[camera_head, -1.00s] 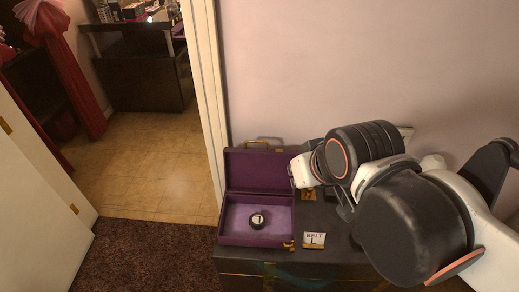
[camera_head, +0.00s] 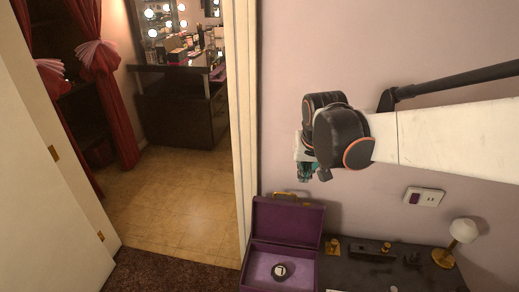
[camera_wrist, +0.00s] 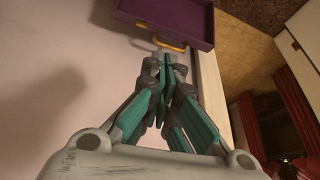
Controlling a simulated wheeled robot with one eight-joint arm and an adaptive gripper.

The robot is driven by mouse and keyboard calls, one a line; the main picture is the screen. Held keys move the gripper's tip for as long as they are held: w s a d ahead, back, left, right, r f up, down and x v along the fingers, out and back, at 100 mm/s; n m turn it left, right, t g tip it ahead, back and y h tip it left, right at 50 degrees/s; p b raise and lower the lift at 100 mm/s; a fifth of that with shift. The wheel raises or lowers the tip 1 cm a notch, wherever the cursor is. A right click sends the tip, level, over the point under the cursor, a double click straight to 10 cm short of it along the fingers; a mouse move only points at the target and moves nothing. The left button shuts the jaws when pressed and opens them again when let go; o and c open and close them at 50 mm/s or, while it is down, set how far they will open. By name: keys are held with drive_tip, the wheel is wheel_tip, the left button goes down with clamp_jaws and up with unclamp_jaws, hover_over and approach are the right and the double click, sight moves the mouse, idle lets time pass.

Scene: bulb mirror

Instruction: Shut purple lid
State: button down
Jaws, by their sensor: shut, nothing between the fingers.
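The purple case stands on the dark chest with its purple lid (camera_head: 288,222) open, raised upright at the back near the wall. A gold handle (camera_head: 291,196) is on the lid's top edge. In the case's lilac-lined tray (camera_head: 262,262) lies a small dark round thing with a white face (camera_head: 279,271). My gripper (camera_head: 305,172) is in the air above the lid, apart from it, shut and empty. In the wrist view the teal fingers (camera_wrist: 166,65) are together, and the purple case (camera_wrist: 172,18) with its gold handle (camera_wrist: 168,43) shows beyond them.
A lamp (camera_head: 463,231), small gold pieces (camera_head: 332,245) and a dark bar-shaped thing (camera_head: 371,249) stand right of the case on the dark chest top (camera_head: 350,274). A wall socket (camera_head: 424,197) is above. The doorway with a tiled floor (camera_head: 180,190) is at left.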

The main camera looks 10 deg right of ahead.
drive_tip(key=w+f+m+g+p, duration=0.25)
drive_tip(key=w+f, duration=0.45)
drive_tip(key=w, duration=0.4)
drive_tip(key=shift+n+t, duration=0.35)
drive_tip(key=shift+n, duration=0.1)
drive_tip(key=x, duration=0.3)
drive_tip(key=b+x, duration=0.1)
drive_tip(key=x, duration=0.3)
drive_tip(key=d+b+x, duration=0.1)
drive_tip(key=x, duration=0.2)
drive_tip(key=shift+f, duration=0.2)
drive_tip(key=shift+a, duration=0.1)
